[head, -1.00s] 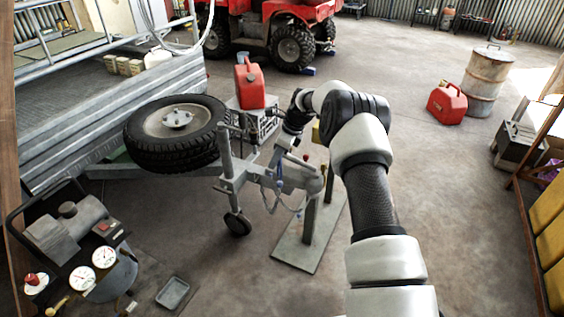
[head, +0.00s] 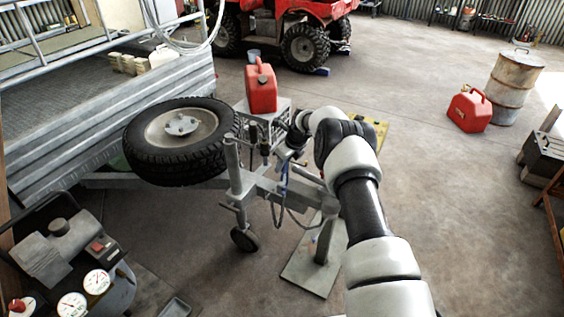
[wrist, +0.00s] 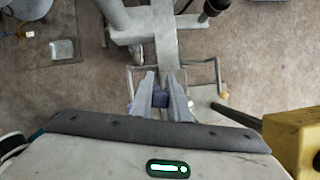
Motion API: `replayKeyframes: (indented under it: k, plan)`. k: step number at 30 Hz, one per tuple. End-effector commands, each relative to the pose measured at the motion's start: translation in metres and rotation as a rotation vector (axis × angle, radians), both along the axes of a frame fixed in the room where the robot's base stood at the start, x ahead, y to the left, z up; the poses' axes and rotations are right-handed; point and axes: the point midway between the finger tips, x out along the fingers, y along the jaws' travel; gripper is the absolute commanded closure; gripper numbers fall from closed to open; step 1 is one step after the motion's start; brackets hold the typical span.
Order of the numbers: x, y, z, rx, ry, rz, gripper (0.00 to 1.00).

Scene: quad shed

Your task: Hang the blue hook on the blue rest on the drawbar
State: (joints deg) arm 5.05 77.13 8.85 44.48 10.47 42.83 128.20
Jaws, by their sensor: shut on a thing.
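My gripper (wrist: 160,92) is shut on a small blue piece (wrist: 160,98), which I take as the blue hook. It sits between the fingertips in the wrist view, with its lower part hidden. In the head view my gripper (head: 288,150) is over the grey drawbar (head: 265,186), partly hidden by my own arm. The drawbar also shows beyond the fingers in the wrist view (wrist: 165,45). A thin blue strand (head: 284,178) hangs below the gripper. I cannot clearly make out the blue rest.
A jockey wheel post (head: 233,165) stands left of the gripper. A spare tyre (head: 180,140) and a red fuel can (head: 261,88) on a crate are behind. A compressor (head: 75,265) stands at lower left. A yellow block (wrist: 293,135) is close on the right in the wrist view. Open floor lies right.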

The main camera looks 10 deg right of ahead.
Motion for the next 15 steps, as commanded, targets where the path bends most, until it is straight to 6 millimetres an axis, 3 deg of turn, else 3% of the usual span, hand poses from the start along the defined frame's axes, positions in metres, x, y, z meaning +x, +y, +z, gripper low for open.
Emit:
replayKeyframes:
  k: [11,15]
  plan:
    - [-0.008,0.010,-0.021,0.000,0.000,0.001,1.00]
    - [-0.015,0.018,-0.017,0.000,0.000,0.002,1.00]
